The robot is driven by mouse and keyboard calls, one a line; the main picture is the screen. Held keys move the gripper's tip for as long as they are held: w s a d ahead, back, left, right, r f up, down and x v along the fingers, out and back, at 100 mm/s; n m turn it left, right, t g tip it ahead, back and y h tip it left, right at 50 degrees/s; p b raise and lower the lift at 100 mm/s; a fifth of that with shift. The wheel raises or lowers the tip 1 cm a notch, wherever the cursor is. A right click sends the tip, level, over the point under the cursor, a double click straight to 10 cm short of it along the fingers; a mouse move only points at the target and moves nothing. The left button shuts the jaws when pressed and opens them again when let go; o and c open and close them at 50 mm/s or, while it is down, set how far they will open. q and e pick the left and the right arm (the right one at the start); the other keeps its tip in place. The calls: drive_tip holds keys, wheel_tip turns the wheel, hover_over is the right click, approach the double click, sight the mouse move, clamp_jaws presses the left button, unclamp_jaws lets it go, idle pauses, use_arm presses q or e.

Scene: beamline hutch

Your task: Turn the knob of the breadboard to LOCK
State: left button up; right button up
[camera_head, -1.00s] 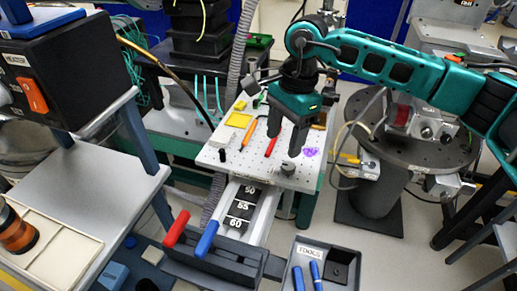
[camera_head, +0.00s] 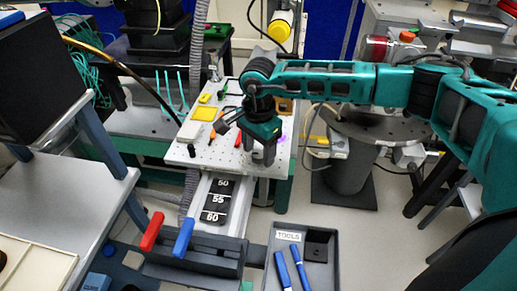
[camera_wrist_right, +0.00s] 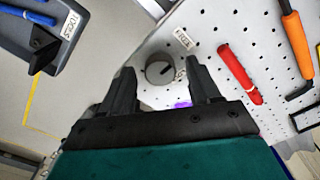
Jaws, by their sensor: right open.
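The breadboard (camera_head: 218,159) is a white perforated plate in the middle of the head view. Its knob (camera_wrist_right: 160,69) is a round grey dial with a light line across its face, clear in the right wrist view. A label that appears to read FREE (camera_wrist_right: 184,38) sits above right of the knob. Another label right of the knob is partly hidden by a finger. My right gripper (camera_wrist_right: 163,80) is open and empty, its two fingers on either side of the knob in that view; contact cannot be told. In the head view my right gripper (camera_head: 259,153) is over the breadboard's near right part.
On the breadboard lie a red tool (camera_wrist_right: 239,73), an orange-handled tool (camera_wrist_right: 297,44) and a yellow block (camera_head: 204,113). A TOOLS tray (camera_head: 327,273) and a dark holder (camera_head: 205,259) with red and blue handles are in front. A round dark table (camera_head: 365,128) stands right.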

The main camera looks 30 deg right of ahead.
drive_tip(key=shift+f, duration=0.25)
drive_tip(key=c, duration=1)
drive_tip(key=shift+c, duration=0.2)
